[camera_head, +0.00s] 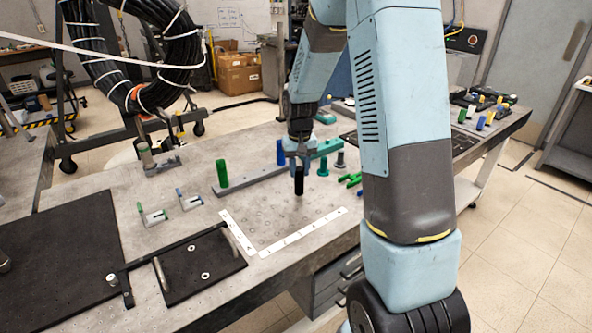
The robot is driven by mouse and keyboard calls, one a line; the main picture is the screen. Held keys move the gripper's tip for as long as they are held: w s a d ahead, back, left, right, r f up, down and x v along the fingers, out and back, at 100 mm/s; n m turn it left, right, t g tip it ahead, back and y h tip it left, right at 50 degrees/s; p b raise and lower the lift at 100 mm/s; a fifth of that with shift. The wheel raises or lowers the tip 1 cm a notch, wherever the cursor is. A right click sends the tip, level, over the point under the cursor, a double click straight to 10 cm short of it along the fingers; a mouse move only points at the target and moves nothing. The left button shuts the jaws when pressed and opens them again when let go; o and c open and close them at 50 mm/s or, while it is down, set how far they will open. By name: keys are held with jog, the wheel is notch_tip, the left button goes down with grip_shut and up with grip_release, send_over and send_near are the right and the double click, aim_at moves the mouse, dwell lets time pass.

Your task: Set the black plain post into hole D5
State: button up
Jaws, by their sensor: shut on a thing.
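The black post (299,183) hangs upright below my gripper (298,163), which is shut on its upper end. The gripper is small in the head view, so the exact finger contact is hard to see. The post is over the far part of the hole grid (272,216) on the grey table. I cannot tell whether its lower end touches the surface. White label strips edge the grid on the left (237,233) and at the front (304,232). The labels are too small to read, so I cannot pick out hole D5.
A teal post (323,167) and a grey post (340,160) stand to the right. A black plate (200,265) lies front left.

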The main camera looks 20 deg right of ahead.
jog(key=shift+m, duration=0.4)
jog(key=o, duration=1.1)
jog(key=shift+o, duration=0.2)
notch_tip(320, 180, up, 12)
jog(key=s+r+t, duration=0.3)
jog(key=s+r, duration=0.8)
jog(key=s, duration=0.2)
jog(key=s+a+r+n+t, duration=0.1)
jog(key=s+t, duration=0.1)
jog(key=s, duration=1.3)
jog(key=shift+s+r+n+t, duration=0.15)
jog(key=shift+r+n+t, duration=0.15)
jog(key=shift+r, duration=0.1)
